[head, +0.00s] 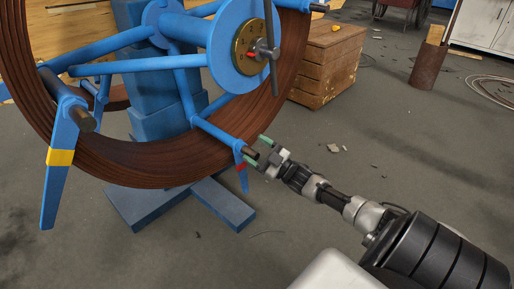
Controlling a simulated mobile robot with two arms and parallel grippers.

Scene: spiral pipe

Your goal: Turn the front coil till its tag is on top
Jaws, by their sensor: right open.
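The front coil (150,165) is a large ring of brown pipe wound on a blue reel (195,65) with spokes and a brass hub disc (250,53). A yellow band (60,157) marks a blue arm at the lower left of the coil. A small red mark (241,167) shows on a blue arm at the lower right. My right gripper (258,149) is open, its green-tipped fingers on either side of the dark end of a blue spoke bar (248,151). I cannot tell whether they touch it. My left gripper is out of view.
The reel stands on a blue post with a flat blue base (222,205). A wooden crate (328,65) stands behind on the right, with a rusty pipe piece (427,65) farther right. Small debris lies on the otherwise clear grey floor.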

